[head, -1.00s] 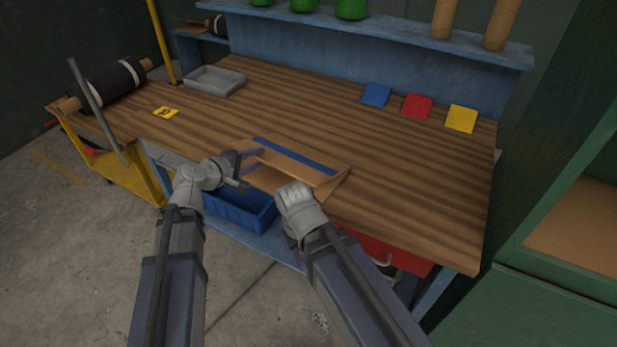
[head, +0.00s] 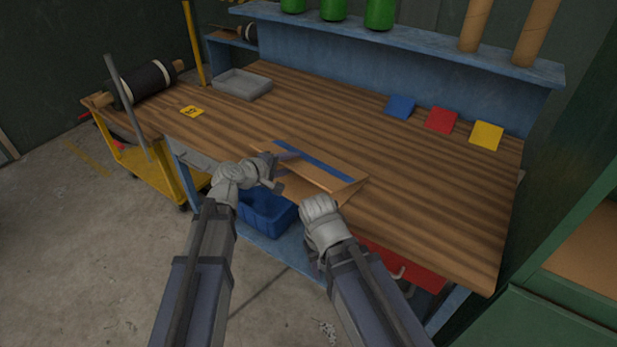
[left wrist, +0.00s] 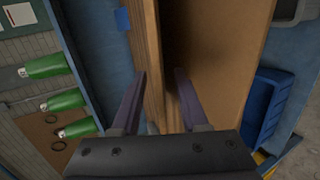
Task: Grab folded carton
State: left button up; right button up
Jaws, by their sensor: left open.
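The folded carton (head: 318,178), brown with a blue strip along its far edge, lies at the front edge of the wooden workbench. My left gripper (head: 280,165) is open at the carton's left end. In the left wrist view its two fingers (left wrist: 158,88) are apart, with a brown carton edge (left wrist: 153,45) running between them. I cannot tell whether either finger touches it. My right gripper (head: 322,210) is near the carton's front right corner; its fingers are hidden behind its own hand.
The workbench (head: 420,180) is mostly clear behind the carton. A blue bin (head: 265,210) and a red drawer (head: 405,262) are below the front edge.

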aim_at(302, 161)
pick_arm(q)
jog(key=b+x, duration=0.1)
jog(key=x, duration=0.3)
jog(key=shift+d+f+b, duration=0.2)
jog(key=shift+d+b, duration=0.15)
jog(key=shift+d, duration=0.1)
jog(key=shift+r, duration=0.1)
jog(key=shift+c, duration=0.4)
grip_shut()
jog(key=shift+s, duration=0.1)
dwell(0.3)
